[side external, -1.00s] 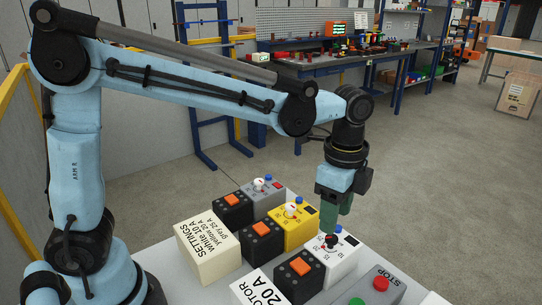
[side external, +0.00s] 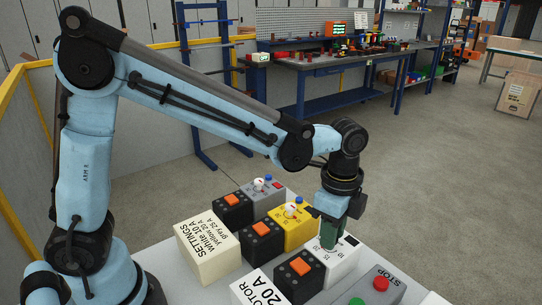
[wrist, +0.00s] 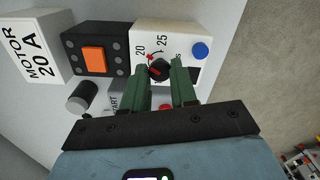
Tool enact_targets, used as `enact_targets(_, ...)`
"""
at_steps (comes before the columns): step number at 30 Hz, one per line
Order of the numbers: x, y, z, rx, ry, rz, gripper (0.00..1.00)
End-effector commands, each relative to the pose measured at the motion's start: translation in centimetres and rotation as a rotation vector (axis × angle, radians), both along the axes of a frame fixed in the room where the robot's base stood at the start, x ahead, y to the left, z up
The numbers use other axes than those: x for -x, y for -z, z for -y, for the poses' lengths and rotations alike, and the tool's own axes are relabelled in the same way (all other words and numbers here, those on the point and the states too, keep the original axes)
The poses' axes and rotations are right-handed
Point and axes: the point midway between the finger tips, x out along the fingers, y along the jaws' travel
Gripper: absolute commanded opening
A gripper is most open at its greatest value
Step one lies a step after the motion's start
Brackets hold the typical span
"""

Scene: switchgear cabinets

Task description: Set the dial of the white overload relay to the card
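The white overload relay (side external: 343,257) stands at the front right of the row, with a blue button (wrist: 200,50) on its face. Its black dial (wrist: 159,70) has a red mark; 20 and 25 show on the scale, but the exact setting is unclear. The settings card (side external: 208,248) reads white 10 A, yellow 20 A, grey 25 A. My gripper (side external: 328,243) points down at the white relay. In the wrist view, its green fingers (wrist: 160,67) are apart, one on each side of the dial; whether they touch it is unclear.
A yellow relay (side external: 292,226) and a grey relay (side external: 263,194) stand behind, beside black units with orange buttons (side external: 299,266). A card reading MOTOR 20 A (side external: 262,290) is in front. A box with a red STOP button (side external: 381,284) and green button is close on the right.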

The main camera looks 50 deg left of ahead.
Motion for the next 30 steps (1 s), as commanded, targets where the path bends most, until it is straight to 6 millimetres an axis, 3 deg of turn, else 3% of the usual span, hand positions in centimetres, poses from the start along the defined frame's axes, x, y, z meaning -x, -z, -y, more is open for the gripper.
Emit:
enact_targets(1, 0.03, -0.01, 0.01, 0.0, 0.0, -0.001, 0.12)
enact_targets(4, 0.03, -0.02, 0.01, 0.0, 0.0, -0.001, 0.0)
enact_targets(17, 0.03, -0.03, 0.03, 0.001, -0.094, -0.002, 0.0)
enact_targets(30, 0.02, -0.03, 0.04, 0.0, -0.47, -0.002, 0.0)
